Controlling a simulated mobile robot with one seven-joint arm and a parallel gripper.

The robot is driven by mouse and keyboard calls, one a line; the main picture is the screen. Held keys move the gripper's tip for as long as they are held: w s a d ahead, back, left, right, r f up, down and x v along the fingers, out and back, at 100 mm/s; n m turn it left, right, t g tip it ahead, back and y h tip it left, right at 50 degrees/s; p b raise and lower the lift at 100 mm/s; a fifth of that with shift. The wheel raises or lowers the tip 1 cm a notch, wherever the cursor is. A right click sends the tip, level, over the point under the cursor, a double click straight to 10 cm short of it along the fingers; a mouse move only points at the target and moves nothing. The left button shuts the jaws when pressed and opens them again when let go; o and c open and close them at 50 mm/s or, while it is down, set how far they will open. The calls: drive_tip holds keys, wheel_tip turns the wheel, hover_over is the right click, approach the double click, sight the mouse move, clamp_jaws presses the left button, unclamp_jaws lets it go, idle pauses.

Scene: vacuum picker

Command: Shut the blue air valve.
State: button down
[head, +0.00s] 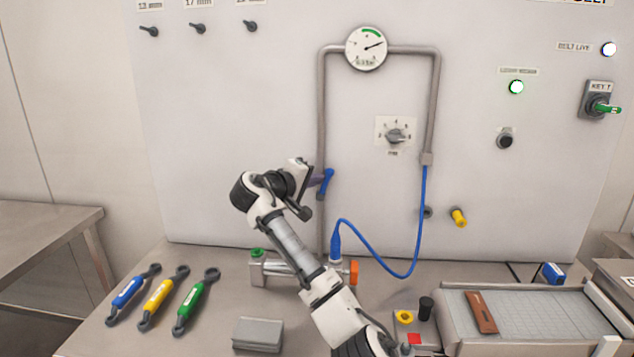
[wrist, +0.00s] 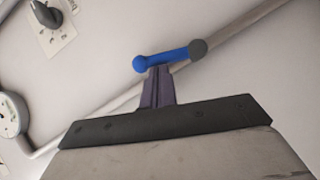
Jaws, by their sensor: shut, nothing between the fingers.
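The blue air valve handle (head: 327,180) is on the left vertical pipe of the wall panel. In the wrist view the blue lever (wrist: 165,58) runs from a grey pivot (wrist: 198,49) on the pipe to a rounded blue end, and slants away from the pipe line. My gripper (head: 316,181) is at the lever from its left side in the head view. Its purple fingers (wrist: 160,72) are shut together, with the tips at the lever's edge and nothing between them. I cannot tell whether they touch it.
A pressure gauge (head: 366,48) tops the pipe loop (head: 435,100). A blue hose (head: 380,268) hangs to the right of my arm. A cylinder with an orange end (head: 353,272) lies below. Three coloured-handled tools, including a yellow one (head: 160,300), lie at left.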

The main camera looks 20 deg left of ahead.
drive_tip(key=d+m+g+y, duration=0.1)
drive_tip(key=m, duration=0.1)
drive_tip(key=w+d+m+g+y+p, duration=0.1)
drive_tip(key=d+m+y, duration=0.1)
drive_tip(key=shift+d+f+g+y, duration=0.1)
drive_tip(key=shift+d+g+y, duration=0.1)
drive_tip(key=shift+g+y, duration=0.1)
drive_tip(key=shift+w+d+f+m+g+y+p, duration=0.1)
drive_tip(key=shift+d+f+m+g+y+p, duration=0.1)
drive_tip(key=shift+d+f+m+g+y, duration=0.25)
drive_tip(key=shift+w+d+f+m+g+y+p, duration=0.15)
drive_tip(key=shift+d+m+y, duration=0.15)
drive_tip(key=shift+m+y, duration=0.35)
drive_tip(key=shift+w+d+f+m+y, duration=0.1)
drive_tip(key=shift+d+f+m+y, duration=0.45)
drive_tip(key=shift+m+y, duration=0.35)
drive_tip(key=shift+g, duration=0.3)
drive_tip(key=shift+r+p, duration=0.45)
drive_tip(key=shift+p, duration=0.2)
drive_tip(key=r+p, duration=0.3)
drive_tip(key=shift+s+d+r, duration=0.1)
drive_tip(key=shift+s+r, duration=0.2)
drive_tip(key=shift+r, duration=0.05)
drive_tip(key=b+v, duration=0.4)
drive_tip(key=v, duration=0.5)
drive_tip(key=shift+s, duration=0.5)
